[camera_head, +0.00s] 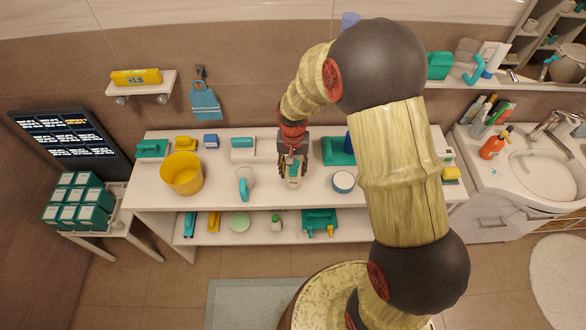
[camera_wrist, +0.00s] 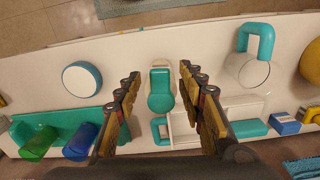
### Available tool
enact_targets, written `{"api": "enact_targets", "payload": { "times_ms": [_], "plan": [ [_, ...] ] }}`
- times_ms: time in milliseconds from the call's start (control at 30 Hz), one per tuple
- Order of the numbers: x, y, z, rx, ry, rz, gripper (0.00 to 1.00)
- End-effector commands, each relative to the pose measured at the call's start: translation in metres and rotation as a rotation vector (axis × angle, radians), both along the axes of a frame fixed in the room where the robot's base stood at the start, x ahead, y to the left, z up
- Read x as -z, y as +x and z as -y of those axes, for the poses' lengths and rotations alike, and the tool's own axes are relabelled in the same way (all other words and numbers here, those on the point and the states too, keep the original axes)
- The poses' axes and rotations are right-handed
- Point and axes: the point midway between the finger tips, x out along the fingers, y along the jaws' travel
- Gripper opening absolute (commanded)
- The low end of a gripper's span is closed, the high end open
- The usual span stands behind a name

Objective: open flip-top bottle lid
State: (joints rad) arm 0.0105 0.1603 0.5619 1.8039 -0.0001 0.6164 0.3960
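A white and teal bottle (camera_head: 294,182) stands on the white table, partly hidden behind my gripper in the head view. In the wrist view the bottle (camera_wrist: 160,92) is seen from above, its teal rounded top centred between my fingers. My gripper (camera_head: 292,160) points down over it. In the wrist view my gripper (camera_wrist: 157,80) is open, with a finger on each side of the bottle and clear gaps. Whether the lid is shut or raised I cannot tell.
A white cup with a teal handle (camera_head: 244,184) and a yellow bucket (camera_head: 182,182) stand to the left. A round white-and-teal container (camera_head: 343,182) stands to the right. A teal tray (camera_wrist: 112,125) with green and blue items lies close by. The table front is mostly clear.

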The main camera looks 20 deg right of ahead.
Motion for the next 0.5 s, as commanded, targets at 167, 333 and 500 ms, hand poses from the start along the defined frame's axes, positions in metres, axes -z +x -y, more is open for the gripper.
{"api": "enact_targets", "payload": {
  "times_ms": [167,333,500],
  "plan": [
    [0.0012,0.0003,0.0,0.0,0.0,0.001,0.39],
    [0.0011,0.0002,0.0,0.0,0.0,0.001,0.35],
    [0.001,0.0002,0.0,0.0,0.0,0.001,0.26]
  ]
}}
